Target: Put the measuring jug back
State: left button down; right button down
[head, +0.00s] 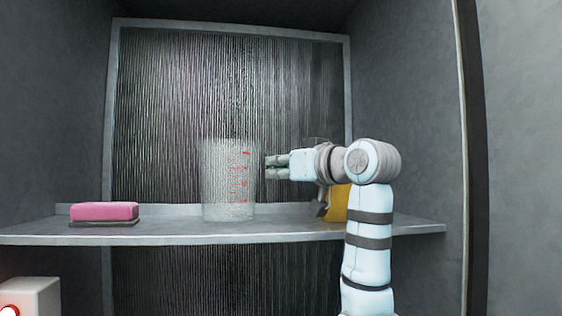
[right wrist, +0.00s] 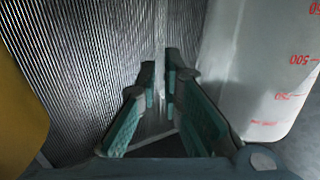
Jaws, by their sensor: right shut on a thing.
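The measuring jug (head: 226,185) is clear, frosted-looking plastic with red marks. It stands upright at the middle of the metal shelf (head: 300,232); I cannot tell whether its base touches the shelf. My right gripper (head: 268,167) reaches in from the right with its fingers at the jug's right side. In the right wrist view the jug's wall (right wrist: 265,75) fills the right side. There the fingers of my right gripper (right wrist: 162,85) are nearly together, shut on a thin pale part that seems to be the jug's handle. My left gripper is not in view.
A pink sponge-like block (head: 104,211) lies on the shelf at the left. A yellow thing (head: 337,205) stands behind my right arm; it is partly hidden. A ribbed panel (head: 170,110) closes the back. Shelf space is free between the pink block and jug.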

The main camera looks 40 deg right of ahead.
jog(key=shift+s+f+b, duration=0.4)
jog(key=shift+b, duration=0.1)
jog(key=c, duration=1.7)
grip_release()
jog(key=shift+s+r, duration=0.15)
jog(key=shift+s, duration=0.1)
jog(key=shift+o, duration=0.2)
jog(key=s, duration=1.2)
